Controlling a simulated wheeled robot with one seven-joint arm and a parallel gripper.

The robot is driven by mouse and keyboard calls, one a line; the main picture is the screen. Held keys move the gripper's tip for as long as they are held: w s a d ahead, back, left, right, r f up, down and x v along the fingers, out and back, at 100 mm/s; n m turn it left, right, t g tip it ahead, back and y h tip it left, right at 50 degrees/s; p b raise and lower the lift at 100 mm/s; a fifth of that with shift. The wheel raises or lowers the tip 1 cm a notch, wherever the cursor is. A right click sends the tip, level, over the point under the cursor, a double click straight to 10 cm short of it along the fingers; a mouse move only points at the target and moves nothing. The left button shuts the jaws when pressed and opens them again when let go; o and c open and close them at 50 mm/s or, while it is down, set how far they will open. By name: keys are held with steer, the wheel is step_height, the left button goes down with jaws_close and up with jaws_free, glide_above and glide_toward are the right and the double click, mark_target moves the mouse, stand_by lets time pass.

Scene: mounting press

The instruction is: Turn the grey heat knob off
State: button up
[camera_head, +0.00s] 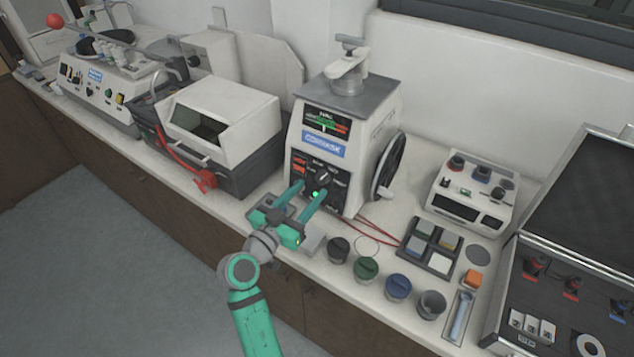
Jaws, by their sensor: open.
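The mounting press (362,121) is a pale upright machine with a dark control panel on its front. A round grey knob (323,178) with a lighter pointer sits on that panel, above a lit green lamp (316,195). The exact pointer setting is too small to read. My gripper (304,192) is open, its two green fingers reaching toward the panel. The fingertips are just below and left of the knob and close to the panel; I cannot tell whether they touch it. Nothing shows between the fingers.
Several cups, including a green one (366,269), stand along the bench's front edge. A tray of square samples (430,247) and a small control box (471,192) are to the right. A white hooded machine (221,120) is at left. Red wires (376,232) lie beside the press.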

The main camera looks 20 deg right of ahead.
mark_target(320, 180)
steer(key=x, duration=0.3)
steer(key=shift+w+d, duration=0.1)
steer(key=shift+w, duration=0.1)
steer(key=shift+w+d, duration=0.25)
steer(key=shift+d, duration=0.25)
steer(key=c, duration=1.1)
